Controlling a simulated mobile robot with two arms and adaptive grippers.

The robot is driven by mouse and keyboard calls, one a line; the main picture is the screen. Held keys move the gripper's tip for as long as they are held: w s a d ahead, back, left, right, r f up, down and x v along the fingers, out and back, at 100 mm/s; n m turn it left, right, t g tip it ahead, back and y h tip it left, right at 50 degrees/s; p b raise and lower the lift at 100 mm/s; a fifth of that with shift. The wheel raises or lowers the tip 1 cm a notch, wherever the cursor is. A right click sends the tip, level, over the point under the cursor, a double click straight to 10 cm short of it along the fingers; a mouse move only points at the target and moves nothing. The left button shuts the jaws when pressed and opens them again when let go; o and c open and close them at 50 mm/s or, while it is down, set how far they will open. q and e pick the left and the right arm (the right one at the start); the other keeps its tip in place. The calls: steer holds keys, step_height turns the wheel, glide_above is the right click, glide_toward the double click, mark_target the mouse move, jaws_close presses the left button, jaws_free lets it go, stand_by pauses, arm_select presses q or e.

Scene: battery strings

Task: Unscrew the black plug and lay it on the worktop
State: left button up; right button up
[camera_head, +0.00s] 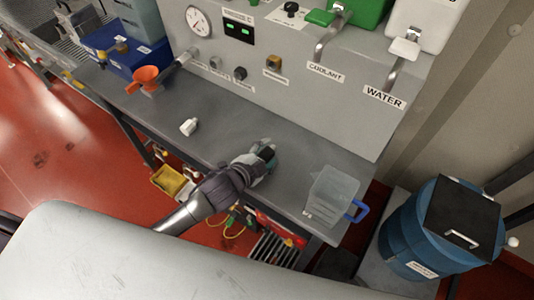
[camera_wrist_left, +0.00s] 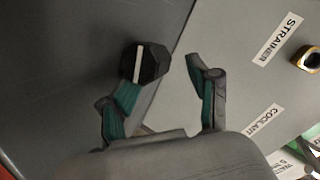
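The black plug (camera_wrist_left: 145,63), a faceted dark knob with a white stripe, shows in the left wrist view beside the tip of one finger. In the head view it is a dark shape (camera_head: 266,153) at my left gripper (camera_head: 264,157), over the worktop (camera_head: 225,135). In the left wrist view my left gripper (camera_wrist_left: 166,80) has its fingers spread, with a clear gap between the plug and the other finger. I cannot tell whether the plug rests on the worktop or touches the near finger. My right gripper is not in view.
A grey panel (camera_head: 330,105) with a gauge, knobs and labels stands behind the worktop. A small white container (camera_head: 188,127) and an orange funnel (camera_head: 143,77) are to the left. A clear jug (camera_head: 333,190) with a blue handle is at the right end. Worktop between is clear.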

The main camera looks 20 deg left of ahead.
arm_select(q)
steer(key=shift+s+f, duration=0.2)
steer(key=shift+f, duration=0.05)
steer(key=shift+s+a+r, duration=0.15)
steer(key=shift+s, duration=0.15)
steer(key=v, duration=1.1)
steer(key=shift+r, duration=0.2)
